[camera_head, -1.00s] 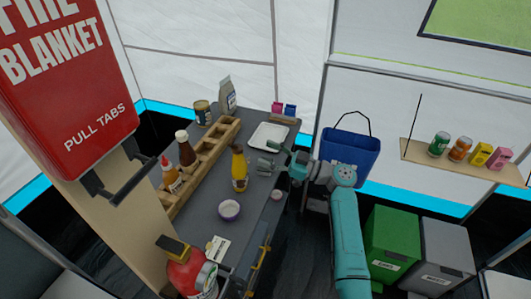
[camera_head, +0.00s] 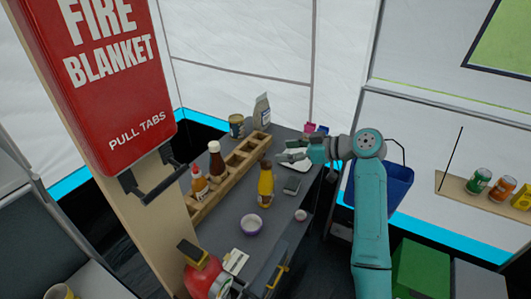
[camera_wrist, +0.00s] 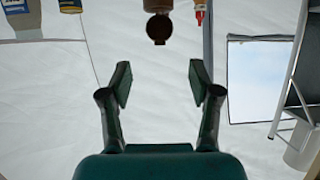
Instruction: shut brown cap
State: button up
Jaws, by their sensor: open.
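A yellow bottle (camera_head: 265,186) stands upright on the dark counter, with a brown cap (camera_head: 265,164) on top. In the wrist view the brown cap (camera_wrist: 158,26) shows at the top edge, its round lid swung up and standing open. The bottle's body is cut off there. My gripper (camera_head: 285,156) is above the counter, behind and slightly right of the bottle in the head view. In the wrist view my gripper (camera_wrist: 160,82) has its two fingers spread, with nothing between them. The cap lies beyond the fingertips, apart from them.
A wooden rack (camera_head: 240,158) runs along the left of the counter. A purple-rimmed bowl (camera_head: 251,225) is in front. A blue bin (camera_head: 397,190) stands right.

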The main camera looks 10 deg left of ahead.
aim_at(265, 152)
jog(key=x, duration=0.8)
jog(key=shift+a, duration=0.15)
jog(key=shift+c, duration=0.2)
jog(key=c, duration=1.1)
